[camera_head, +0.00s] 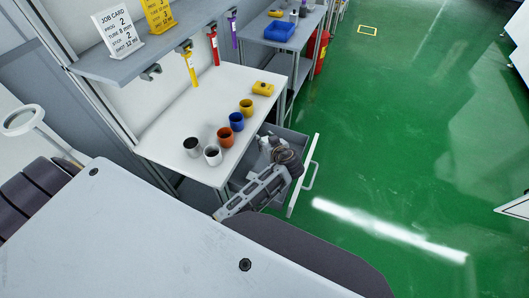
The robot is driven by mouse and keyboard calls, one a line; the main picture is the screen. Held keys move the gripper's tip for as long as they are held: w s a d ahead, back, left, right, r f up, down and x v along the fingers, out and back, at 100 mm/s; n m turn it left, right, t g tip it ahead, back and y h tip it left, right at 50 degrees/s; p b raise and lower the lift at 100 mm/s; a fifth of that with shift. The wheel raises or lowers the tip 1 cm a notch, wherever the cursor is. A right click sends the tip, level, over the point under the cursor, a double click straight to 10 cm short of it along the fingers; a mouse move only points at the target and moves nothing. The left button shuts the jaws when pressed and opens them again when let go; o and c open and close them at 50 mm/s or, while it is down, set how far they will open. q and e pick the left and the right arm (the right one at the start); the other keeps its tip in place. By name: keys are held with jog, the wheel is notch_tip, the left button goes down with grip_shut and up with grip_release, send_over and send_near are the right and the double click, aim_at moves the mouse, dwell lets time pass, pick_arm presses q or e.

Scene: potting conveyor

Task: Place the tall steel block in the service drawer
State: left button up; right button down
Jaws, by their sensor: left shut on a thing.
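The service drawer (302,178) stands pulled out from under the white workbench, its white front and handle facing the green floor. My left arm reaches across the open drawer. My left gripper (265,143) is over the drawer's far part, close to the bench edge. It is shut on a small grey piece, which I take for the tall steel block; its outline blends with the fingers. I cannot tell whether the piece touches the drawer floor. No other steel block shows. My right gripper is not in view.
A shelf with job cards hangs above. Green floor right of the drawer is clear.

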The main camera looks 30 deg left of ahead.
pick_arm(q)
notch_tip(320, 180, down, 2)
jog(key=shift+f, duration=0.15)
jog(key=shift+f, duration=0.15)
jog(key=shift+f, duration=2)
jog(key=shift+f, duration=0.2)
